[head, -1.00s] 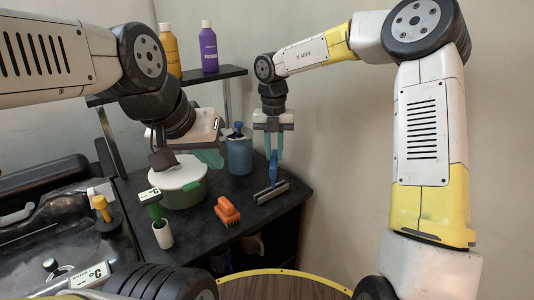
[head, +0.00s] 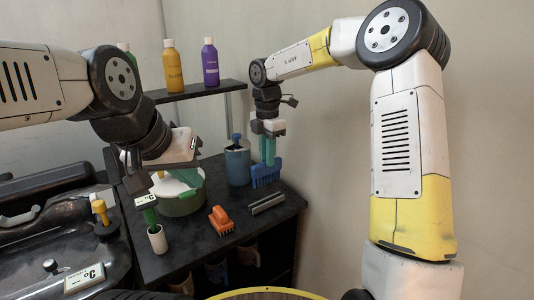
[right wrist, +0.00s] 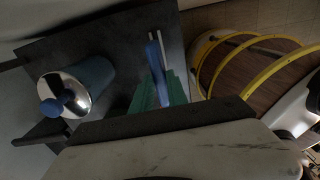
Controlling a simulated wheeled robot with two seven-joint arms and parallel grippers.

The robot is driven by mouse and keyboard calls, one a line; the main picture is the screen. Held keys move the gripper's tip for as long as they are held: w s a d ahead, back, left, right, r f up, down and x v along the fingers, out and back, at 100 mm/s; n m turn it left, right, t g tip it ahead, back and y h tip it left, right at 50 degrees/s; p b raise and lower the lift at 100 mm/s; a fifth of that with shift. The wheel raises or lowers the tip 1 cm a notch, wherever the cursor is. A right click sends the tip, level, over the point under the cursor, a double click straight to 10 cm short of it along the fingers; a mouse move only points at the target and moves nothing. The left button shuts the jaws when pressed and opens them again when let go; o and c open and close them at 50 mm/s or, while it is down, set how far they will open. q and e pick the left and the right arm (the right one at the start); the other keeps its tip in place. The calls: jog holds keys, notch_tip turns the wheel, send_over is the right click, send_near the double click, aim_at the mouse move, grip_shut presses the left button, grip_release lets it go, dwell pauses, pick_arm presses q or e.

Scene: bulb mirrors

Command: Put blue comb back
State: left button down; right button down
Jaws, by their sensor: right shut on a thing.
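The blue comb (head: 266,174) hangs teeth-down in my right gripper (head: 268,152), whose green fingers are shut on it. It is above the dark table, just behind and left of the slotted grey holder (head: 267,203), apart from it. In the right wrist view, the comb (right wrist: 154,72) shows nearly edge-on between the green fingers (right wrist: 160,92), and part of the holder's rails (right wrist: 158,38) is beyond it. My left gripper (head: 188,178) is over the green pot; its hand partly hides the fingers, so its opening is unclear.
A blue-grey canister (head: 237,165) with a blue knob stands close left of the comb. An orange brush (head: 221,219) lies in front. A white cup (head: 157,240) with a green-handled tool and a green pot (head: 182,203) are further left. Bottles stand on a shelf (head: 195,92).

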aim_at(267, 183)
jog(key=shift+f, duration=2.8)
jog(key=shift+f, duration=1.7)
jog(key=c, duration=1.2)
grip_release()
jog(key=shift+c, duration=0.2)
notch_tip(267, 183, up, 8)
jog(key=shift+f, duration=0.1)
